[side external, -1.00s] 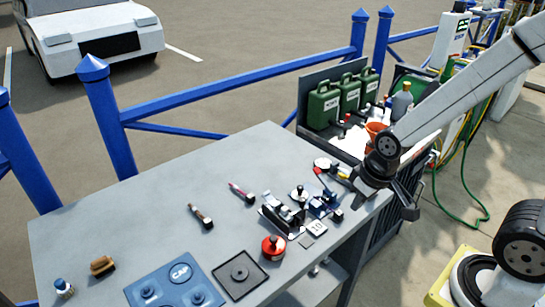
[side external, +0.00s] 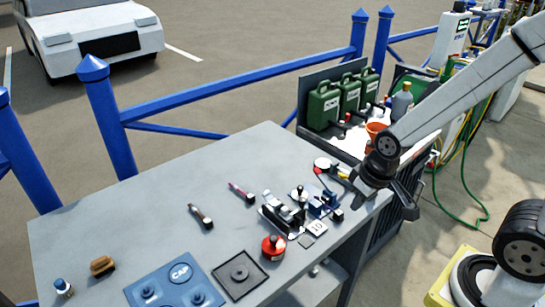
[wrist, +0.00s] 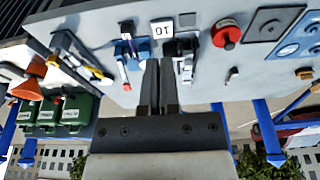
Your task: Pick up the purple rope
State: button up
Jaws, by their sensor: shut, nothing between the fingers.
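No purple rope can be made out clearly in either view. A thin pinkish-purple item with a dark end (side external: 241,192) lies on the grey table, but it is too small to tell whether it is rope. My gripper (wrist: 158,62) is shut and empty, with its fingers together. In the wrist view the fingertips show in front of the table's near side, close to the white block marked with digits (wrist: 162,28). In the side view my gripper hangs by the table's right end, away from the pinkish item.
The grey table (side external: 120,215) also holds a dark clamp-like fitting (side external: 283,218), a red can (side external: 273,247), a brown brush (side external: 102,265) and a blue panel (side external: 170,285). Green jerry cans (side external: 323,104) stand behind at the right. A blue railing (side external: 230,93) runs behind the table.

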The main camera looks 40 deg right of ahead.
jog(key=o, duration=1)
jog(key=n+t, duration=0.2)
jog(key=t, duration=0.1)
send_near(338, 215)
jog(key=w+d, duration=0.1)
jog(key=d, duration=0.1)
jog(key=shift+n+t, duration=0.7)
jog(key=shift+t, duration=0.2)
jog(key=d+f, duration=0.2)
jog(key=f, duration=0.1)
jog(key=shift+w+d+f, duration=0.1)
jog(key=shift+w+f, duration=0.05)
jog(key=shift+w, duration=0.25)
jog(key=shift+s+d+f+n+t+y, duration=0.15)
jog(key=shift+s+f+t+y, duration=0.1)
jog(key=shift+f+t+y, duration=0.3)
jog(key=shift+s+d+f+n+t+y, duration=0.1)
jog(key=shift+s+f+n+t+y, duration=0.1)
jog(key=shift+f+t+y, duration=0.35)
jog(key=t, duration=0.1)
jog(key=s+t+y, duration=0.1)
jog(key=s+a+t+y, duration=0.1)
jog(key=shift+s+f, duration=0.2)
jog(key=shift+f, duration=0.2)
